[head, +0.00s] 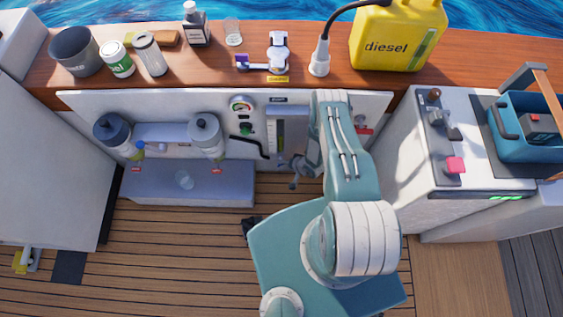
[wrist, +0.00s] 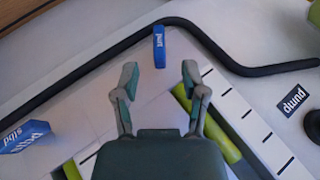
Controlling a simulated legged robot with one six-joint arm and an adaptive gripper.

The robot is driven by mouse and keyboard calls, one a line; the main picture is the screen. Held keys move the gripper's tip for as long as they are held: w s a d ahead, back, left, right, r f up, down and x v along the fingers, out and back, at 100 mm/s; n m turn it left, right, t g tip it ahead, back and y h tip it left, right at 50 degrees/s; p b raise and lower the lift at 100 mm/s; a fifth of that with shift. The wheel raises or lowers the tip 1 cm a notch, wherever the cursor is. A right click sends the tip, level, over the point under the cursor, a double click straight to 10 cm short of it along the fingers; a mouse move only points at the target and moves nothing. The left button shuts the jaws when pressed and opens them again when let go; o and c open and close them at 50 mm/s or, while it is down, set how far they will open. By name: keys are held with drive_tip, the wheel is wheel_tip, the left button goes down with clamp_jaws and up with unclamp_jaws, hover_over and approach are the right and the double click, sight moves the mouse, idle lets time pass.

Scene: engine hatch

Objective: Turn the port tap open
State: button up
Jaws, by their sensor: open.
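In the wrist view, my gripper (wrist: 158,78) is open and empty, its two fingers spread apart. A small blue piece with white lettering (wrist: 159,47) stands just beyond and between the fingertips, apart from both. Its lettering is too small to read surely, so I cannot confirm it is the port tap. A second blue piece (wrist: 24,137), lettered like "stbd", is at the left edge. In the head view, my gripper (head: 297,172) is in front of the white panel, right of centre, partly hidden by my arm.
A black bent pipe (wrist: 80,78) crosses behind the blue piece; a "pump" label (wrist: 293,99) is at right. A gauge (head: 281,133) is on the panel. Two filter bowls (head: 115,131) (head: 205,133) hang to the left. A yellow diesel can (head: 398,38) stands on the wooden ledge.

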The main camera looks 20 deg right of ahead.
drive_tip(key=shift+x, duration=2.05)
drive_tip(key=shift+d, duration=0.1)
clamp_jaws()
